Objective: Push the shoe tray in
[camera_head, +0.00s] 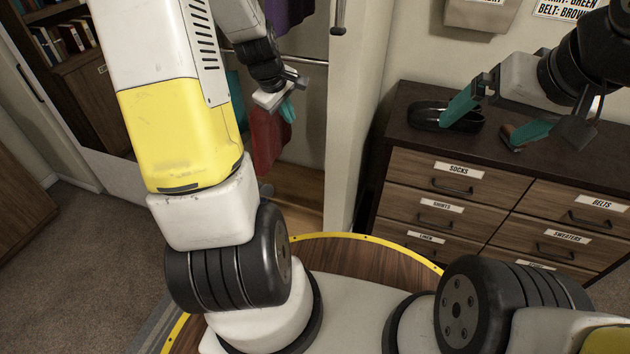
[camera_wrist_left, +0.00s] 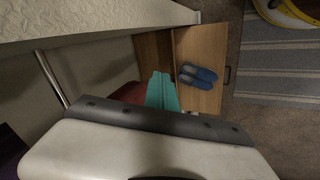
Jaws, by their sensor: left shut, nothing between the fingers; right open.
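The shoe tray (camera_wrist_left: 208,40) is a light wooden tray low down, seen from above in the left wrist view. A pair of blue-grey slippers (camera_wrist_left: 198,76) lies on it, and a dark handle (camera_wrist_left: 227,75) is on its right edge, facing the carpet. The tray stands out over the carpet beside the closet. In the head view wood (camera_head: 298,190) shows low in the closet, partly hidden by my left arm. My left gripper (camera_head: 287,108) is shut and empty among the closet clothes, above and apart from the tray. My right gripper (camera_head: 497,116) is open above the dresser.
A dark dresser (camera_head: 475,210) with labelled drawers stands at the right, with a black shallow dish or shoe (camera_head: 430,113) on top. A red garment (camera_head: 268,140) and a rail (camera_head: 305,61) are near my left gripper. Carpet (camera_wrist_left: 270,115) and a grey striped rug (camera_wrist_left: 280,60) lie before the tray.

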